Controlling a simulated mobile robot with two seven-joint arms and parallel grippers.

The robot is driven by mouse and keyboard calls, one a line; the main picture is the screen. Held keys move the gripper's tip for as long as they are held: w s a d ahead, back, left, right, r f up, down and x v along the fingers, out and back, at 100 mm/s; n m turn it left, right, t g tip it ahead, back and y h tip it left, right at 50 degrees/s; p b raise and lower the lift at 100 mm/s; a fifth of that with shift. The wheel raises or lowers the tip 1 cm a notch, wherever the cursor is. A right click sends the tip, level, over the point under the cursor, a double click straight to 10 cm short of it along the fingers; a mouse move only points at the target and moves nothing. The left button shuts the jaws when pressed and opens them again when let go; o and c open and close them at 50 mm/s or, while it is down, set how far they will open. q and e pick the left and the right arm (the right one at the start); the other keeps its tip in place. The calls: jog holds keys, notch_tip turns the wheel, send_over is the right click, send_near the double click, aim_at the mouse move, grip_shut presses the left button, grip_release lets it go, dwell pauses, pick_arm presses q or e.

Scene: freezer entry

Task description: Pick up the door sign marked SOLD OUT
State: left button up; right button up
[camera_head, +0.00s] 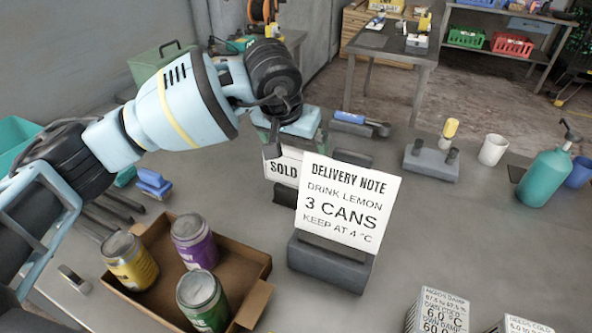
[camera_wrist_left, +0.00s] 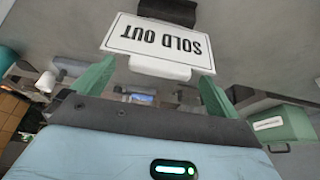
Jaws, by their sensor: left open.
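The SOLD OUT door sign (camera_head: 283,168) is a white plate with black letters, standing in a dark holder (camera_head: 286,194) on the grey table. The delivery note in front hides its right part in the head view. In the left wrist view the sign (camera_wrist_left: 155,42) appears upside down with a black frame line, and a plain white strip along its near edge. My left gripper (camera_head: 289,136) is directly above the sign, pointing down. Its green fingers (camera_wrist_left: 158,72) are open, one towards each side of the sign's near edge; I cannot tell whether they touch it. My right gripper is not in view.
The delivery note (camera_head: 347,203) stands on a grey block close in front of the sign. A cardboard tray (camera_head: 258,262) with 3 cans is at front left. Printed white boxes (camera_head: 437,312), a white cup (camera_head: 492,150) and a teal bottle (camera_head: 545,178) stand to the right.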

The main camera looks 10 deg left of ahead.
pick_arm(q)
jog(key=shift+w+f, duration=0.1)
jog(key=shift+f, duration=0.4)
jog(key=c, duration=1.4)
jog(key=shift+r, duration=0.2)
